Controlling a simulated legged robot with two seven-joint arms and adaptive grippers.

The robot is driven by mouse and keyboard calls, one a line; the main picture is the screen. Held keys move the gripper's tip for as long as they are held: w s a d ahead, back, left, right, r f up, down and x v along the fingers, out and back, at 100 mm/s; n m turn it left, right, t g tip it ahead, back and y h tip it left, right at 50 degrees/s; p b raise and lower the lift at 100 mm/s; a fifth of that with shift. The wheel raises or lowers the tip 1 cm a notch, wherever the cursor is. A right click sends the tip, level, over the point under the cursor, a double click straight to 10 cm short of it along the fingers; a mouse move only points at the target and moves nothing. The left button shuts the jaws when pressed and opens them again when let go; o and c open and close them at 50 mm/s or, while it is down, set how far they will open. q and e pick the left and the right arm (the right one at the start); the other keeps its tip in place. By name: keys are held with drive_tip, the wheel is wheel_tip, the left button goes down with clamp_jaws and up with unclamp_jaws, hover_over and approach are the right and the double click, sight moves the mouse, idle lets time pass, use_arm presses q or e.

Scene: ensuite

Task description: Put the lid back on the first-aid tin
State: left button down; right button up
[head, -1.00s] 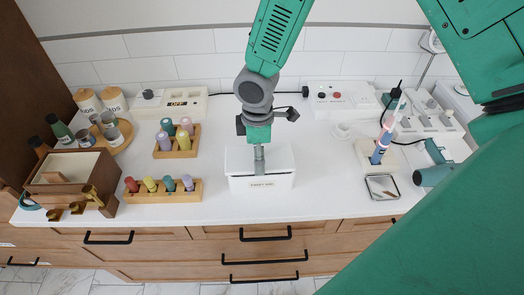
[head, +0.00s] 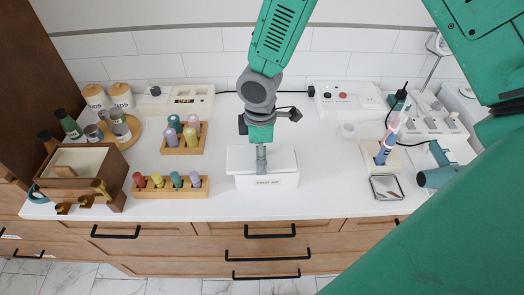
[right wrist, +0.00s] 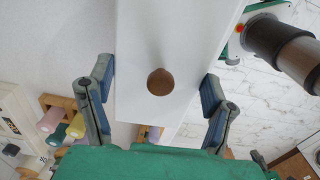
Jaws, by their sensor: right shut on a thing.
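The white first-aid tin (head: 284,183), with a label on its front, stands at the counter's front middle. The white lid (head: 237,160) is over its top, sticking out a little past the tin's left end. I cannot tell whether it touches the rim. My right gripper (head: 261,160) reaches down from above and is shut on the lid, with one finger at the front edge. In the right wrist view the fingers (right wrist: 158,98) lie along both long sides of the lid (right wrist: 165,35), its round brown knob (right wrist: 160,82) between them. My left gripper is out of view.
A bottle rack (head: 143,193) stands left of the tin, another rack (head: 170,151) behind it. A wooden box (head: 62,185) is at far left. At right are a toothbrush stand (head: 369,160), a small tray (head: 399,194) and a hair dryer (head: 432,178). Counter beside the tin is clear.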

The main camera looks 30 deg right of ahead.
sight(270, 152)
drive_tip(key=shift+d+f, duration=0.1)
drive_tip(key=shift+d, duration=0.25)
drive_tip(key=shift+d+f, duration=0.25)
drive_tip(key=shift+d, duration=0.7)
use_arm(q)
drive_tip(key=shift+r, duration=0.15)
use_arm(e)
drive_tip(key=shift+a, duration=0.4)
drive_tip(key=shift+d+f, duration=0.1)
drive_tip(key=shift+d, duration=0.45)
drive_tip(key=shift+a+f, duration=0.15)
drive_tip(key=shift+a, duration=0.75)
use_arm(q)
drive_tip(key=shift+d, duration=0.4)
use_arm(e)
drive_tip(key=shift+d+f, duration=0.15)
drive_tip(key=shift+d, duration=0.25)
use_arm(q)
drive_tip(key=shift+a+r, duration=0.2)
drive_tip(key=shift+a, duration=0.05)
use_arm(e)
drive_tip(key=shift+a, duration=0.3)
